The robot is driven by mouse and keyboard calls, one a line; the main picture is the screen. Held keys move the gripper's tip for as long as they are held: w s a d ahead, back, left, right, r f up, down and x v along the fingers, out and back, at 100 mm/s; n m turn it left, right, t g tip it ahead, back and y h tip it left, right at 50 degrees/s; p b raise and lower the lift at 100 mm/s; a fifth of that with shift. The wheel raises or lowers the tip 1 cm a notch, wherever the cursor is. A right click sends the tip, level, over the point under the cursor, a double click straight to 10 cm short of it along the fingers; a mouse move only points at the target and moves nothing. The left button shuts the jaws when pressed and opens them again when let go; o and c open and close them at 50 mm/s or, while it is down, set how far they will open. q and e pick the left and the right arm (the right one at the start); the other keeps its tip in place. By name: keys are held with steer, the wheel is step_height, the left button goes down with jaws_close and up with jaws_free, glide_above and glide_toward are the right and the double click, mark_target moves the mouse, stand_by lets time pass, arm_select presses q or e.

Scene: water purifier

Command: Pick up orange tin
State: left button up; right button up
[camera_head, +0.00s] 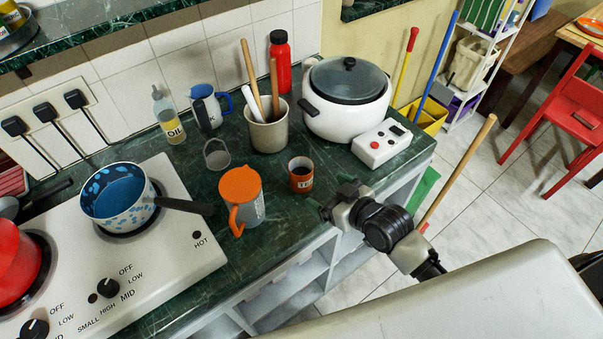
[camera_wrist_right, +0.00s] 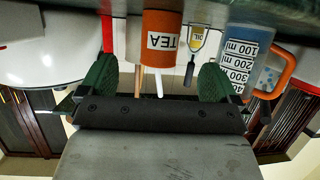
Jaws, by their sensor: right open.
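The orange tin (camera_head: 301,174) stands upright on the green counter near its front edge, dark inside at the top. In the right wrist view, which appears upside down, the tin (camera_wrist_right: 162,42) carries a white TEA label. My right gripper (camera_head: 338,200) is at the counter's front edge, just right of the tin in the head view. Its two green fingers are spread apart, and the wrist view shows the tin ahead, in line with the gap between them (camera_wrist_right: 157,82). Nothing is held. My left gripper is not in view.
An orange-lidded measuring jug (camera_head: 241,197) stands close left of the tin. A utensil pot (camera_head: 268,132) is behind it, a white cooker (camera_head: 345,112) behind right. A glass (camera_head: 216,154) and oil bottle (camera_head: 168,118) stand further left. A stove (camera_head: 160,245) fills the left.

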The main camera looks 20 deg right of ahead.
mark_target(309, 182)
steer(key=x, duration=0.3)
steer(key=shift+a+r, duration=0.15)
steer(key=shift+w+a, duration=0.15)
steer(key=shift+w, duration=0.05)
steer(key=shift+w+f, duration=0.25)
steer(key=x, duration=0.4)
steer(key=shift+w+f+p, duration=0.15)
steer(key=shift+w+p, duration=0.15)
steer(key=shift+p, duration=0.1)
steer(key=c, duration=1)
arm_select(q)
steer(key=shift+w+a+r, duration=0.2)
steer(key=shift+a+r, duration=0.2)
